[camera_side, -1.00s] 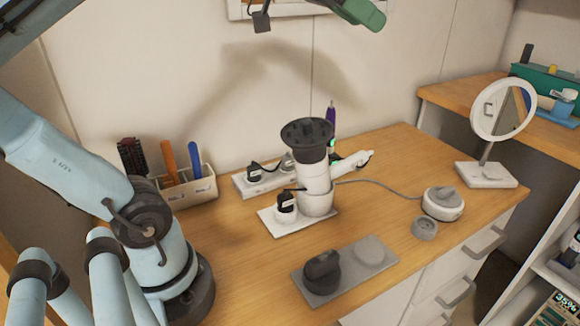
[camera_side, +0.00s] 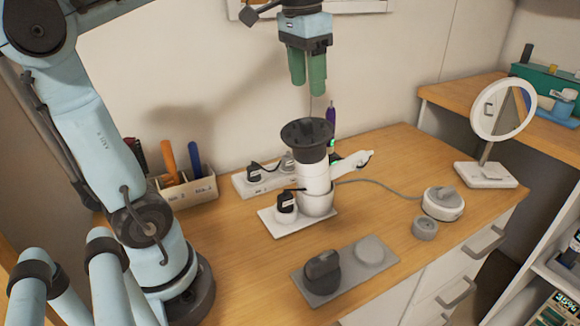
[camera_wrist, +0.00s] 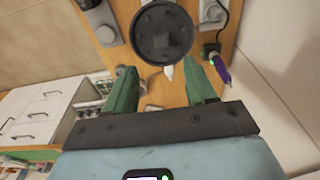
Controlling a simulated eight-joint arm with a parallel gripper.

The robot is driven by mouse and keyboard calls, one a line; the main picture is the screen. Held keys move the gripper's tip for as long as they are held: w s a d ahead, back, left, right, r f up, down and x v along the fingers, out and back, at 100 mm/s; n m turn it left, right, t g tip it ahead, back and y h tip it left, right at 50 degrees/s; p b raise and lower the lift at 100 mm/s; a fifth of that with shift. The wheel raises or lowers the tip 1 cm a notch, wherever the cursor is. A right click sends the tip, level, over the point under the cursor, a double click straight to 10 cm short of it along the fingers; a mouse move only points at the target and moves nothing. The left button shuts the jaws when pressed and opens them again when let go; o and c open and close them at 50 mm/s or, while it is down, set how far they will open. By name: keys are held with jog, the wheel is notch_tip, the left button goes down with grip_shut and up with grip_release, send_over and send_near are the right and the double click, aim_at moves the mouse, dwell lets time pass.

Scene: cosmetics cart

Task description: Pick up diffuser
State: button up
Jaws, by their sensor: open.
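The diffuser (camera_side: 307,136) is a dark, wide, round bowl with small prongs inside. It sits on the upright white hair dryer (camera_side: 317,180), opening upward. My gripper (camera_side: 307,88) points down, open and empty, its green fingers above the diffuser with a gap between. In the wrist view the diffuser (camera_wrist: 162,33) shows as a dark disc beyond the fingertips of my gripper (camera_wrist: 160,70), towards the top edge.
A grey base with a dark knob (camera_side: 322,272) stands in front. A white-grey puck-shaped device (camera_side: 443,203) and small grey ring (camera_side: 424,228) lie right. A white tool box (camera_side: 187,190) stands left, a purple-handled tool (camera_side: 331,115) behind, and a round mirror (camera_side: 503,108) right.

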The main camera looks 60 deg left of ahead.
aim_at(308, 119)
jog(key=shift+w+a+f, duration=0.1)
jog(key=shift+w+f, duration=0.1)
jog(key=shift+f, duration=1.7)
jog(key=shift+w+a+f, duration=0.1)
jog(key=shift+w+f, duration=0.05)
jog(key=shift+f, duration=1.75)
grip_shut()
